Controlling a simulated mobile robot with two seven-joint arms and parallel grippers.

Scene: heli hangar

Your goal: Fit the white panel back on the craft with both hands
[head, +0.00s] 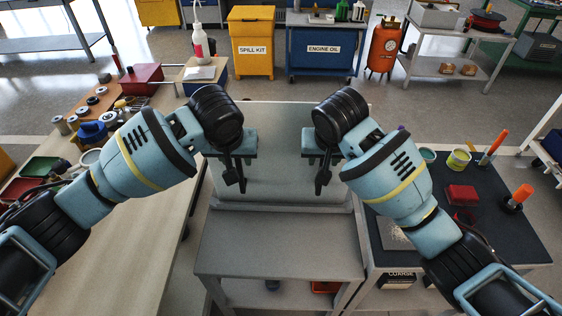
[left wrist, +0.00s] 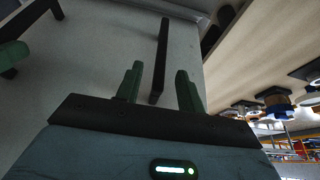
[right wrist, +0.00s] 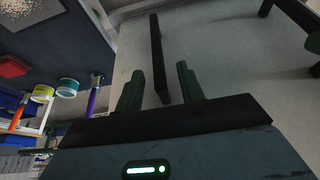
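The white panel (head: 280,180) shows as a broad pale sheet on a grey stand in front of me, with two black bar handles. My left gripper (head: 235,160) is at the left handle (head: 238,184). In the left wrist view the open fingers (left wrist: 160,88) stand on either side of this black handle (left wrist: 162,55), with gaps. My right gripper (head: 322,160) is at the right handle (head: 322,184). In the right wrist view its open fingers (right wrist: 160,88) likewise straddle the handle (right wrist: 157,55) with gaps. I cannot make out the craft in these views.
A grey stepped stand (head: 280,245) is below the panel. A long bench (head: 130,235) with tins and tools is on the left. A dark-topped table (head: 490,225) with paint pots and a red box is on the right. Open floor lies beyond, before the yellow spill kit bin (head: 252,45).

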